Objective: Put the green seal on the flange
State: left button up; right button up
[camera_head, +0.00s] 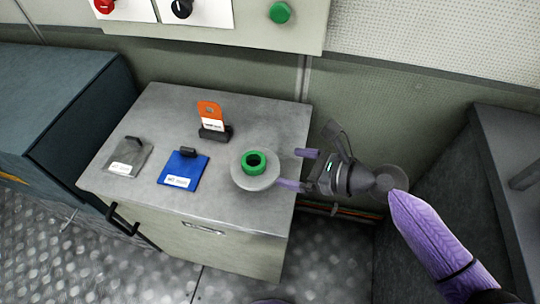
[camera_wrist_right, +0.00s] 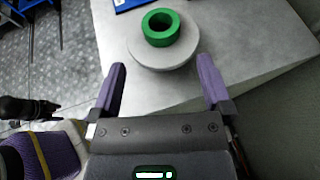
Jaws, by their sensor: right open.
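The green seal (camera_head: 254,162) is a thick ring. It rests on top of the round grey flange (camera_head: 243,183) at the right side of the grey cabinet top, roughly central. In the right wrist view, the seal (camera_wrist_right: 161,27) lies on the pale flange disc (camera_wrist_right: 165,61), beyond my fingertips. My right gripper (camera_head: 288,168) is open and empty, just right of the flange, with its purple fingers pointing toward it. In the right wrist view, the open right gripper (camera_wrist_right: 161,65) has nothing between its fingers. My left gripper is not clearly shown in either view.
A blue padlock-like tag (camera_head: 184,170), a grey one (camera_head: 129,157) and an orange tag in a black stand (camera_head: 213,122) are left of the flange on the cabinet top (camera_head: 235,215). A wall panel (camera_head: 255,25) with knobs is behind. A dark box (camera_head: 60,95) stands left.

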jog(key=s+d+f+n+h, duration=0.3)
jog(key=f, duration=0.4)
jog(key=s+d+f+n+g+h, duration=0.1)
jog(key=s+d+f+n+h, duration=0.2)
jog(key=f, duration=0.4)
jog(key=s+d+f+n+h, duration=0.2)
jog(key=s+d+f+n, duration=0.15)
jog(key=f, duration=0.45)
jog(key=s+f+n+g+h, duration=0.1)
jog(key=s+f+n+g, duration=0.2)
jog(key=s+n, duration=0.6)
jog(key=s+f+n+g+h, duration=0.2)
jog(key=s+f+n, duration=0.6)
jog(key=s, duration=0.9)
jog(key=shift+d+n+g, duration=0.25)
jog(key=shift+n+g, duration=0.15)
jog(key=shift+n, duration=0.05)
